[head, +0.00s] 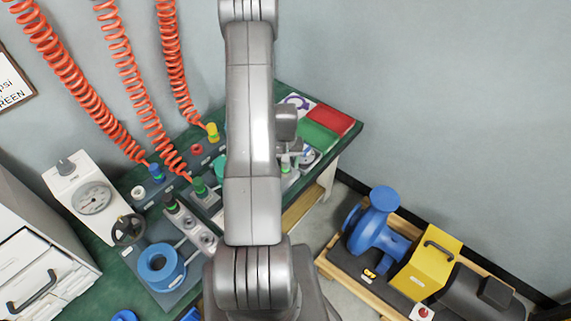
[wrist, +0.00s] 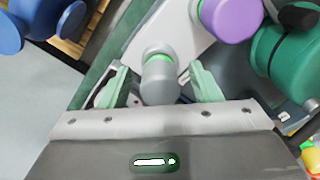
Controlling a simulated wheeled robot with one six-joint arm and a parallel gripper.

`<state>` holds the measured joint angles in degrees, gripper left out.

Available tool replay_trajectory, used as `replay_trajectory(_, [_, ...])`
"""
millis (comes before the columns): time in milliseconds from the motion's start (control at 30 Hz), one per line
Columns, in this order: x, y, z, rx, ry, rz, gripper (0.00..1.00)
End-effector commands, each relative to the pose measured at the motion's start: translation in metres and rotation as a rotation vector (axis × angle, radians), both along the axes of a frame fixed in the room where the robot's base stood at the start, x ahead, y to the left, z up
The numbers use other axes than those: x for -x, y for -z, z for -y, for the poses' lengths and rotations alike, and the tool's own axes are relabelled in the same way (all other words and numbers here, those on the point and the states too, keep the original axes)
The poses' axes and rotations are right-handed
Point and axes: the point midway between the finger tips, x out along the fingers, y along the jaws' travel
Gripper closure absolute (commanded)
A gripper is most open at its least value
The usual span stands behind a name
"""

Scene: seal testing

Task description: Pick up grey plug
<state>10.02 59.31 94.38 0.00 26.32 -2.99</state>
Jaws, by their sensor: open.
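The grey plug (wrist: 158,82) is a short rounded cylinder with a green ring at its far end, in the middle of the wrist view. My gripper (wrist: 158,72) is open, with one pale green finger on each side of the plug. Gaps show between the plug and both fingers, and nothing is held. In the head view my arm hides most of the area around the gripper, and I cannot make out the plug clearly there.
A purple cylinder (wrist: 232,17) and a larger green part (wrist: 302,62) stand close to the plug on the right. The green bench (head: 352,134) also carries red (head: 331,119) and green (head: 315,135) areas. A blue pump (head: 372,225) stands on a pallet at right.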

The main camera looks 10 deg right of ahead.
Motion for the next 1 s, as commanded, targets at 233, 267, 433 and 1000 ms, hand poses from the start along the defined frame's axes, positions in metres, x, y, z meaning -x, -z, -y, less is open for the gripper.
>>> replay_trajectory(233, [-0.0001, 0.0037, 0.0001, 0.000, 0.000, 0.000, 0.43])
replay_trajectory(267, [-0.0001, 0.0037, 0.0001, 0.000, 0.000, 0.000, 0.43])
replay_trajectory(433, [0.0000, 0.0036, 0.0001, 0.000, 0.000, 0.000, 0.70])
replay_trajectory(1000, [-0.0008, -0.0058, 0.0003, 0.000, 0.000, 0.003, 0.93])
